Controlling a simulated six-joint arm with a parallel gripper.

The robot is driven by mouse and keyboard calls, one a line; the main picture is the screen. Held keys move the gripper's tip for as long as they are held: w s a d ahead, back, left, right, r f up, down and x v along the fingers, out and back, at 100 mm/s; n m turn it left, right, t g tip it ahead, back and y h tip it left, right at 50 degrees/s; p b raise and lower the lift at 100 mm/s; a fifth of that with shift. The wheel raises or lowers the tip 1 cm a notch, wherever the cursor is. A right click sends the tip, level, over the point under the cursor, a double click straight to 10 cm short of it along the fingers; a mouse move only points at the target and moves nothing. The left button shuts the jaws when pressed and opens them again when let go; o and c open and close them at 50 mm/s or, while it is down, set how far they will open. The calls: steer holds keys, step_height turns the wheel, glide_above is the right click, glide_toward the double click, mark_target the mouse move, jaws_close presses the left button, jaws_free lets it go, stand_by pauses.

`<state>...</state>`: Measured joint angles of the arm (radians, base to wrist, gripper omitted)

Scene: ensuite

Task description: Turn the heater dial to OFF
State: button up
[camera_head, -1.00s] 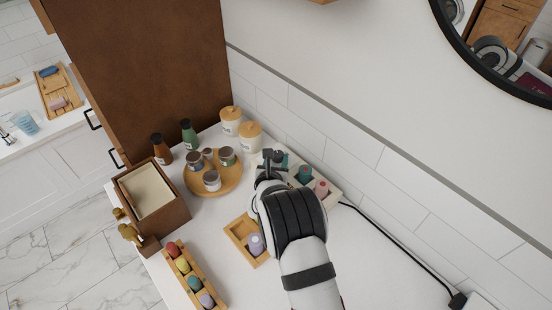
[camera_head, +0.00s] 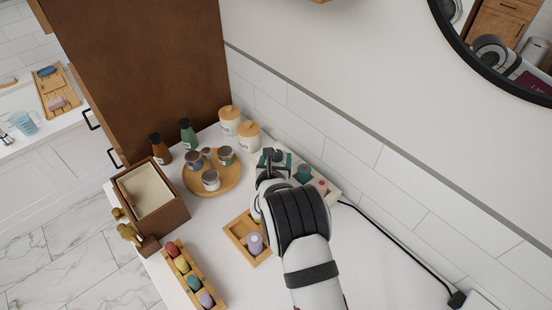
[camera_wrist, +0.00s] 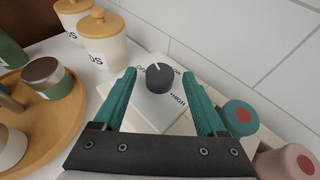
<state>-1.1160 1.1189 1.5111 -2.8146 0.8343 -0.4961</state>
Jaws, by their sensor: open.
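The heater dial (camera_wrist: 158,82) is a dark round knob on a white panel (camera_wrist: 152,108), in the wrist view. OFF is at its upper left, LOW at its upper right and HIGH at its lower right, with OFF and LOW partly covered. The dial's white pointer line points up and slightly left, between OFF and LOW. My gripper (camera_wrist: 161,79) is open, with one teal finger to each side of the dial in the picture. I see gaps between fingers and dial. In the head view my gripper (camera_head: 272,158) hides the dial.
Two lidded jars (camera_wrist: 103,40) stand at the upper left, near a round wooden tray (camera_wrist: 69,112) with small jars. A teal-lidded container (camera_wrist: 239,120) and a pink one (camera_wrist: 287,161) stand close to the right finger. The tiled wall (camera_wrist: 230,35) is just behind.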

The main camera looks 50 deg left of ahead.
steer(key=v, duration=1.5)
steer(key=shift+s+d+r, duration=0.2)
steer(key=shift+d+r, duration=0.05)
